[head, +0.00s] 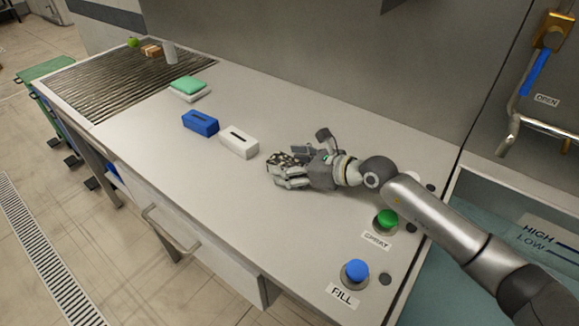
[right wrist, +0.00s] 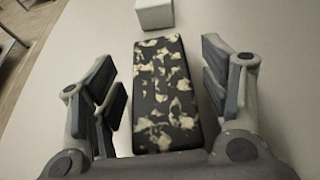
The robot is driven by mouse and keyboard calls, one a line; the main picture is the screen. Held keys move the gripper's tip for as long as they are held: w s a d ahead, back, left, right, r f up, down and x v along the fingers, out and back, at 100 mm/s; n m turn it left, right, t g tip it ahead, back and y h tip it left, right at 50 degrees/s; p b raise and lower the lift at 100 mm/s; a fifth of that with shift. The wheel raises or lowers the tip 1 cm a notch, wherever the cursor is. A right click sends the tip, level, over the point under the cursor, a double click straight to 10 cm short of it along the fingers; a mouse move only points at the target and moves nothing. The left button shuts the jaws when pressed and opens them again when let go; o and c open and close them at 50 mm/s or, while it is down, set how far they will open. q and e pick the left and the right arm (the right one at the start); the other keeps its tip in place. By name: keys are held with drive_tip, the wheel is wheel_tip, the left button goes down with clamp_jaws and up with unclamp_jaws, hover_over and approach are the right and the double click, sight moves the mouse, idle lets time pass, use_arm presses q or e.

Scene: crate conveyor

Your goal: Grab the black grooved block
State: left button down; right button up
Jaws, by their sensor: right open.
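A black block with cream patches (right wrist: 163,95) lies on the counter between the spread fingers of my right gripper (right wrist: 165,95) in the right wrist view. Its long side runs along the fingers, and gaps show on both sides of it. I cannot make out a groove on it. In the head view the right gripper (head: 287,172) is low over the counter, and part of the black block (head: 279,158) shows beside its fingers. The right gripper is open. My left gripper is in neither view.
A white slotted block (head: 239,143) and a blue slotted block (head: 200,123) stand left of the gripper. Green and white stacked items (head: 189,88) lie farther back. A green button (head: 386,220) and a blue button (head: 355,270) are at the right. The counter's front is clear.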

drive_tip(key=shift+w, duration=0.1)
drive_tip(key=c, duration=1.3)
drive_tip(key=shift+r, duration=0.1)
